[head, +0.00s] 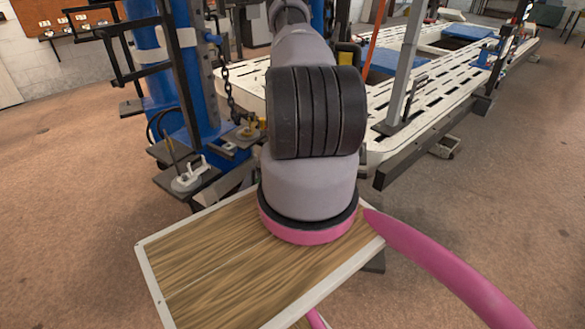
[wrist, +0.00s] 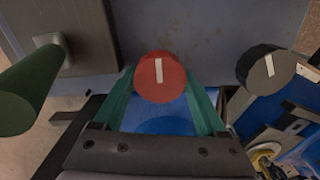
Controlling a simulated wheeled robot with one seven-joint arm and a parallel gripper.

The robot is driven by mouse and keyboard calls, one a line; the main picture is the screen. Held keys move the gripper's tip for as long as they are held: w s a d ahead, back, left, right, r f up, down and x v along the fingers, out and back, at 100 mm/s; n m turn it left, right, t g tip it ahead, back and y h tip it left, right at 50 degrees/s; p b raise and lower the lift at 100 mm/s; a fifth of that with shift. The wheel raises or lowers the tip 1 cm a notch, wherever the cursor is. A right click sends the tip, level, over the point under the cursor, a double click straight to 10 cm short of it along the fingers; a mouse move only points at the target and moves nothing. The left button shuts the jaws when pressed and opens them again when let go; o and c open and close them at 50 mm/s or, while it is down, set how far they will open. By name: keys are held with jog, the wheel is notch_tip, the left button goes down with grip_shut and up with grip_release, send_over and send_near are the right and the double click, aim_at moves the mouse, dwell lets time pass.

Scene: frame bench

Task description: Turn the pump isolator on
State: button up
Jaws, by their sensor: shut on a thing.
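In the wrist view a round red knob (wrist: 160,77) with a white pointer line stands on a grey-blue panel (wrist: 195,30). The line is near upright in the picture, leaning slightly. My gripper (wrist: 160,84) has its green fingers on the left and right sides of the red knob and is shut on it. I see no label, so the frames do not confirm that it is the pump isolator. In the head view my own arm hides the gripper and the knob.
A black knob (wrist: 266,66) with a tilted white line is right of the red one. A dark green handle (wrist: 28,92) sticks out at the left. The head view shows a blue post (head: 178,85) and a white slotted bench (head: 425,95).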

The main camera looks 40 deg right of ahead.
jog(key=o, duration=1.3)
